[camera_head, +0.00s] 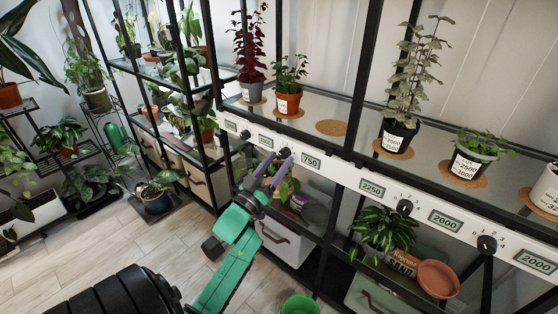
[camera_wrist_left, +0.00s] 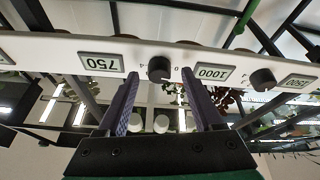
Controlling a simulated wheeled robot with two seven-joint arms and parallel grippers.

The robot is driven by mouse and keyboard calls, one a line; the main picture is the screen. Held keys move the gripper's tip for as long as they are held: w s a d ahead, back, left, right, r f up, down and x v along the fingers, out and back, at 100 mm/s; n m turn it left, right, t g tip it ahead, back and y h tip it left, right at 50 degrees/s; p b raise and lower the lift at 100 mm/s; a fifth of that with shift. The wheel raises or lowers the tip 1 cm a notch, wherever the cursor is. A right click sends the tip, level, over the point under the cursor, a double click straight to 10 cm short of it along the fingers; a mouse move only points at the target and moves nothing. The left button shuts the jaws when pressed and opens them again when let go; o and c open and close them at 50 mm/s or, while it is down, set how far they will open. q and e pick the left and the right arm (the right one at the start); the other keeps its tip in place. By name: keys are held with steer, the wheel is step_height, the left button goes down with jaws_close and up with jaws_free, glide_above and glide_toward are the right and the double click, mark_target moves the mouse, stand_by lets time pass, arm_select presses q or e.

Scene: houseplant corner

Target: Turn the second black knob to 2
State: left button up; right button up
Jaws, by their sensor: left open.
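A white panel (camera_head: 340,176) along the shelf edge carries black knobs between number plates. The second black knob from the left (camera_head: 284,152) sits between the 1000 plate (camera_wrist_left: 212,72) and the 750 plate (camera_head: 310,162). My left gripper (camera_head: 273,160) is open in front of it. In the left wrist view, which is upside down, this knob (camera_wrist_left: 159,68) shows between and just beyond the two purple fingertips (camera_wrist_left: 160,76). I cannot tell whether they touch it. Small digits ring the knob, but its setting is unreadable. My right gripper is not in view.
Other knobs on the panel are the first (camera_head: 245,134), third (camera_head: 404,206) and fourth (camera_head: 487,244). Potted plants stand above on the glass shelf, including a terracotta pot (camera_head: 288,103). A leafy plant (camera_head: 382,230) stands below the panel. Black posts (camera_head: 365,75) cross the rack.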

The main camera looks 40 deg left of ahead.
arm_select(q)
steer(key=shift+w+r, duration=0.15)
steer(key=shift+w, duration=0.2)
jaws_close()
steer(key=shift+m, duration=0.4)
steer(key=m+h, duration=0.2)
steer(key=m, duration=0.2)
steer(key=shift+a+h, duration=0.1)
steer(key=shift+h, duration=0.3)
steer(key=m+h, duration=0.1)
steer(key=m, duration=0.2)
steer(key=m+g+h, duration=0.1)
steer(key=m, duration=0.2)
steer(key=shift+a+h, duration=0.2)
steer(key=shift+h, duration=0.2)
steer(key=m, duration=0.2)
steer(key=m+g+h+p, duration=0.1)
steer(key=m, duration=0.1)
steer(key=m+g+h, duration=0.1)
steer(key=shift+a+r+m, duration=0.15)
steer(key=shift+r+m, duration=0.1)
steer(key=shift+m, duration=0.15)
steer(key=shift+m+g+p, duration=0.7)
steer(key=shift+m+p, duration=0.2)
steer(key=shift+m, duration=1.1)
